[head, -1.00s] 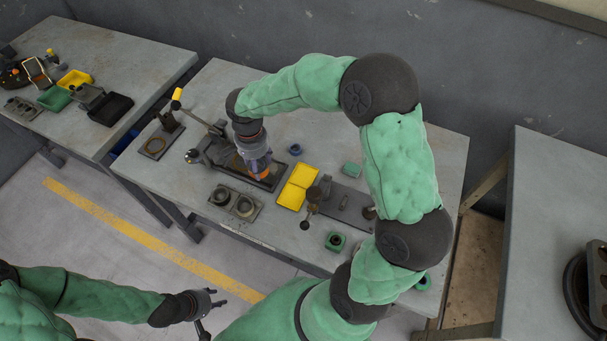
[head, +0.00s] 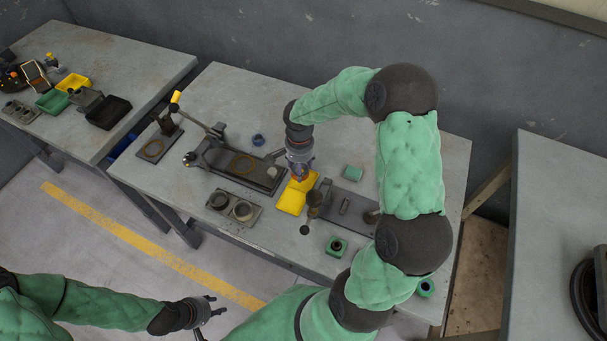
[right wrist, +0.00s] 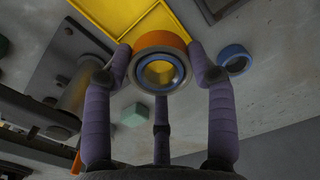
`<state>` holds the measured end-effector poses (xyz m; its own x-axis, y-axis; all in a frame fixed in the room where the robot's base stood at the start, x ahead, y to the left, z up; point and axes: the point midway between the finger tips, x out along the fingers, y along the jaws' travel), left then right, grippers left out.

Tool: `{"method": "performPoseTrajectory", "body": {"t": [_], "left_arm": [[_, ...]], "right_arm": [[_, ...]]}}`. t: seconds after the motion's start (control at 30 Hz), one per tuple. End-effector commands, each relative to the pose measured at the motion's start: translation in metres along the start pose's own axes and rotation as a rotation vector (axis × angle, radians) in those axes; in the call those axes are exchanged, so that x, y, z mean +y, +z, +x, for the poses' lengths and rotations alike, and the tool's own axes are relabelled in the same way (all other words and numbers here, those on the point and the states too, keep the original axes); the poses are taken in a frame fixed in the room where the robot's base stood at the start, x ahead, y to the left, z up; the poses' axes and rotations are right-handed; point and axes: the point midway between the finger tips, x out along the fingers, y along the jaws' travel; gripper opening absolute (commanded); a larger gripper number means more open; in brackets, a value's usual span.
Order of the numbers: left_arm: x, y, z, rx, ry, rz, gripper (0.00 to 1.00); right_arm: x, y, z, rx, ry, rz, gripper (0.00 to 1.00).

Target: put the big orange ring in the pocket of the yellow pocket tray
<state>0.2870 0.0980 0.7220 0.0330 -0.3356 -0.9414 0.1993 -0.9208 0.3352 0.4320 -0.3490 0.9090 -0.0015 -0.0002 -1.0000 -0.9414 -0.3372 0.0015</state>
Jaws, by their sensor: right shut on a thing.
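The big orange ring (right wrist: 160,41) is held between the fingers of my right gripper (right wrist: 160,68) in the right wrist view; a grey-blue inner band shows inside it. In the head view my right gripper (head: 299,172) hangs over the back part of the yellow pocket tray (head: 290,203) and hides some of it. The tray (right wrist: 95,12) also shows beyond the ring at the top of the right wrist view. The ring looks above the tray, but the height gap is hard to judge. My left gripper (head: 207,308) is open and empty, low in front of the table.
The arbor press (head: 225,165) stands left of the tray, with a grey two-hole block (head: 232,207) in front of it. A dark fixture (head: 345,205) is close on the right. A blue ring (head: 258,140) and a green block (head: 353,173) lie behind.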

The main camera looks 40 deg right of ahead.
Motion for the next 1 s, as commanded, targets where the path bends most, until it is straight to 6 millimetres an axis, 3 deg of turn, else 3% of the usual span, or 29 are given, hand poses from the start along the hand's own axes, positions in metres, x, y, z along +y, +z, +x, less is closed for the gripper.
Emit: {"method": "performPoseTrajectory", "body": {"t": [0.23,0.47,0.87,0.9,0.97,1.0], "left_arm": [[-0.001,0.000,0.003,0.000,0.000,0.000,0.40],[-0.004,-0.001,0.012,0.000,0.000,0.000,0.40],[-0.005,-0.001,0.015,0.000,0.000,0.000,0.40],[-0.005,-0.001,0.014,0.000,0.000,0.000,0.40],[-0.005,-0.001,0.014,0.000,0.000,0.000,0.40],[-0.005,-0.001,0.014,0.000,0.000,0.000,0.40]], "right_arm": [[0.005,-0.009,0.012,0.001,0.000,0.001,0.23],[0.006,-0.011,0.043,0.000,0.000,-0.001,0.23],[0.006,-0.011,0.048,0.002,-0.002,-0.001,0.23],[0.006,-0.011,0.048,0.001,-0.001,-0.001,0.63],[0.006,-0.011,0.047,0.001,-0.001,-0.001,0.80],[0.006,-0.011,0.047,0.001,-0.001,-0.001,0.81]]}}
